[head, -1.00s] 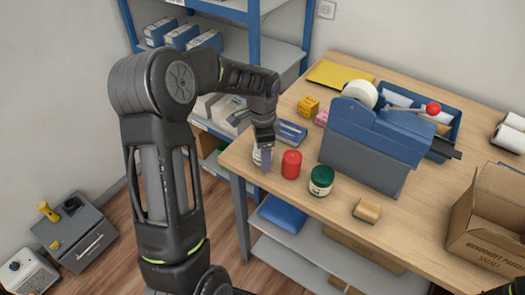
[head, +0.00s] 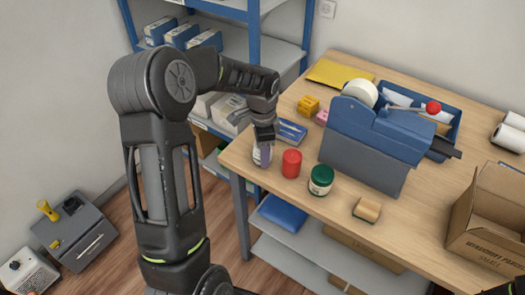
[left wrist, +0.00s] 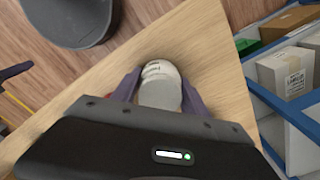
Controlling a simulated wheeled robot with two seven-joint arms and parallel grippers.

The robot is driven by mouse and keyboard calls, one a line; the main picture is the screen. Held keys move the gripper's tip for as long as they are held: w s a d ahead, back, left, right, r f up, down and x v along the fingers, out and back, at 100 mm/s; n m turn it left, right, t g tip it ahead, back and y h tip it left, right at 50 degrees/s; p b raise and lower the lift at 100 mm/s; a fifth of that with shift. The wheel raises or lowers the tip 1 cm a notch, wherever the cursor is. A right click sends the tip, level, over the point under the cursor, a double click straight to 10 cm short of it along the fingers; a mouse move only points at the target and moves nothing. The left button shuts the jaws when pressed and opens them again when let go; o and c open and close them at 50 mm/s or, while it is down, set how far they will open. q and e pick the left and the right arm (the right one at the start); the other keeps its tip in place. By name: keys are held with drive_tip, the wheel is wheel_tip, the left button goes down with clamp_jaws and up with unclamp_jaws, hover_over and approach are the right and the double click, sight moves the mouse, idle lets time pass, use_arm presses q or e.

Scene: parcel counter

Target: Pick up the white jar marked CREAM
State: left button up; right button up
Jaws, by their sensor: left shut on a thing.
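The white jar (head: 257,158) is at the near left corner of the wooden counter, partly hidden by my left gripper (head: 264,153). In the left wrist view the jar (left wrist: 160,88) sits between the two fingers of my left gripper (left wrist: 161,92), which are shut on it. Dark marks show on the jar, too small to read. I cannot tell whether its base touches the counter. My right gripper is not in view.
A red jar (head: 291,164) stands close to the right of the white jar, then a green-lidded jar (head: 321,180). A blue tape dispenser (head: 375,130) and an open carton (head: 490,220) are farther right.

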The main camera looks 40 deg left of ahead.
use_arm(q)
drive_tip(key=c, duration=0.5)
drive_tip(key=shift+o, duration=0.2)
wheel_tip(320, 180, up, 10)
drive_tip(key=shift+b, duration=0.85)
